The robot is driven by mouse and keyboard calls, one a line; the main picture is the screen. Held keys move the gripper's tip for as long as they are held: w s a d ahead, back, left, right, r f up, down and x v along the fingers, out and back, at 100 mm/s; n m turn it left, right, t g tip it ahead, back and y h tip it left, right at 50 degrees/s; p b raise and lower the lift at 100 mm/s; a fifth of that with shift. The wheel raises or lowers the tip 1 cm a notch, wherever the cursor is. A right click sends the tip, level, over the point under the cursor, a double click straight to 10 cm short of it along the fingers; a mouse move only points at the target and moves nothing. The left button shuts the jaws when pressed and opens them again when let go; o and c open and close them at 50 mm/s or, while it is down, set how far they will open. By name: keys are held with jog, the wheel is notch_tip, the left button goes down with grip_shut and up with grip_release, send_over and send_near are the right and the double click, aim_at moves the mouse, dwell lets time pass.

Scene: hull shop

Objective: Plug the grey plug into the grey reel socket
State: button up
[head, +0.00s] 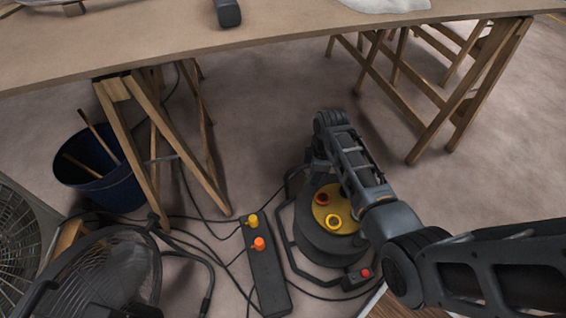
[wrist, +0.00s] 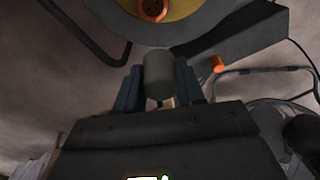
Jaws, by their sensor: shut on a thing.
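My gripper (wrist: 158,84) is shut on the grey plug (wrist: 159,70), a rounded grey body between the two blue-grey fingers in the wrist view. The reel is a dark drum with a yellow disc (head: 347,212) on the floor in the head view. The disc carries an orange-red socket (head: 321,198) and a yellow one (head: 333,221). In the wrist view, the disc's edge and the orange-red socket (wrist: 153,9) show at the top, beyond the plug, with no contact visible. I cannot make out the grey socket. My arm hides part of the reel and the gripper in the head view.
A dark power strip (head: 267,282) holding a yellow plug (head: 253,220) and an orange plug (head: 259,243) lies left of the reel. Cables, a floor fan (head: 105,272) and a blue bucket (head: 105,185) are further left. A trestle table (head: 150,58) stands behind.

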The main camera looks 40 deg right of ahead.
jog(key=s+d+f+n+p, duration=0.2)
jog(key=s+d+n, duration=0.1)
jog(key=s, duration=0.4)
jog(key=s+d+f+n+p, duration=0.2)
jog(key=s+d+n, duration=0.1)
jog(key=s, duration=0.5)
jog(key=shift+s+d+f+n+y, duration=0.25)
jog(key=shift+d+n+y, duration=0.15)
jog(key=shift+d, duration=0.2)
notch_tip(320, 180, down, 6)
jog(key=b, duration=0.5)
jog(key=shift+r+b, duration=0.1)
jog(key=shift+b, duration=0.2)
jog(key=shift+p, duration=0.55)
dwell(0.8)
jog(key=shift+f+b, duration=0.5)
jog(key=shift+f, duration=0.1)
dwell(0.4)
